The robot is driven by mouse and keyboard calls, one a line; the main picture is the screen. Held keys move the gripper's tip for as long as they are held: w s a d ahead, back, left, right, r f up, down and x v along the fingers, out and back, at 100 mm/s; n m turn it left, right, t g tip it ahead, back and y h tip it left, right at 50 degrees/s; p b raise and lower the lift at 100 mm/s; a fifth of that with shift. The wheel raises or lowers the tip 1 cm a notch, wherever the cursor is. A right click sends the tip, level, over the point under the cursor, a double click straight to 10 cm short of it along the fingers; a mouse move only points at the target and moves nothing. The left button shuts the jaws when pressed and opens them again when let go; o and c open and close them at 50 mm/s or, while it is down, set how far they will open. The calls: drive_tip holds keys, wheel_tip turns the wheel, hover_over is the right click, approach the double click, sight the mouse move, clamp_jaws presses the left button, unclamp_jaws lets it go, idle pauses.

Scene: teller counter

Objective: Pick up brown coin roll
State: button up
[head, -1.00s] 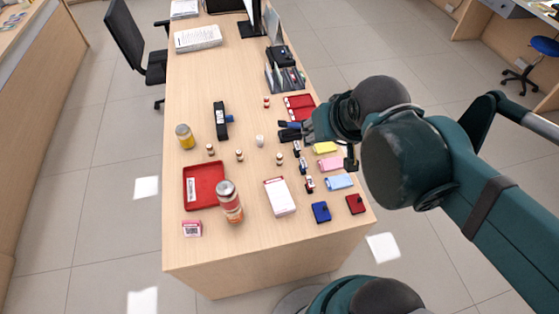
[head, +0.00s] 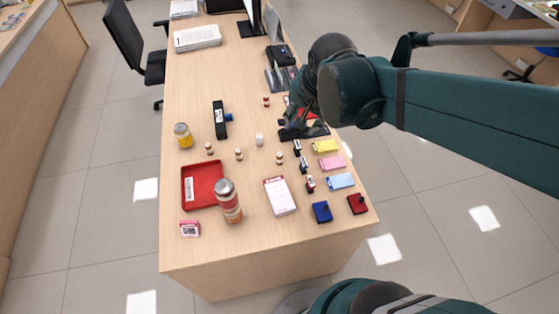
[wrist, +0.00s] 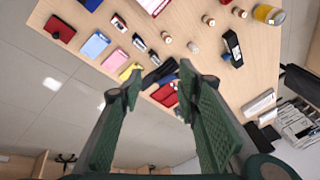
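Several small upright rolls stand on the wooden counter. Three look brownish with pale bands: a left roll (head: 209,148), a middle roll (head: 239,154) and a right roll (head: 279,158). I cannot tell which is the brown coin roll. They also show in the wrist view as the left (wrist: 240,13), middle (wrist: 208,20) and right (wrist: 166,37) rolls. A whitish roll (head: 259,140) and a red one (head: 266,101) stand apart. My gripper (wrist: 160,82) is open and empty, above the counter's right side. In the head view my arm partly hides it.
A black holder (wrist: 158,73) and red tray (wrist: 165,94) lie below my gripper. Stamps and colored pads (head: 332,162) line the right edge. A tall bottle (head: 229,201), red tray (head: 190,203) and yellow jar (head: 183,135) stand left. A black dispenser (head: 219,119) stands behind the rolls.

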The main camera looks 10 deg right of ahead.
drive_tip(key=w+a+f+m+g+b, duration=0.2)
drive_tip(key=w+f+m, duration=0.5)
drive_tip(key=f, duration=0.4)
drive_tip(key=m+g+b, duration=0.2)
drive_tip(key=m, duration=0.3)
hover_over(279, 155)
drive_tip(key=f, duration=1.2)
drive_tip(key=shift+s+d+f, duration=0.15)
drive_tip(key=shift+d+f, duration=0.05)
drive_tip(key=shift+f, duration=0.2)
drive_tip(key=shift+a+f+m, duration=0.1)
drive_tip(key=shift+f+m, duration=0.4)
drive_tip(key=shift+f, duration=0.1)
drive_tip(key=shift+f+b, duration=0.5)
drive_tip(key=shift+f, duration=0.8)
drive_tip(key=shift+w+f+b, duration=0.2)
drive_tip(key=shift+f+b, duration=0.45)
drive_tip(key=shift+f, duration=1.95)
drive_tip(key=shift+c, duration=0.6)
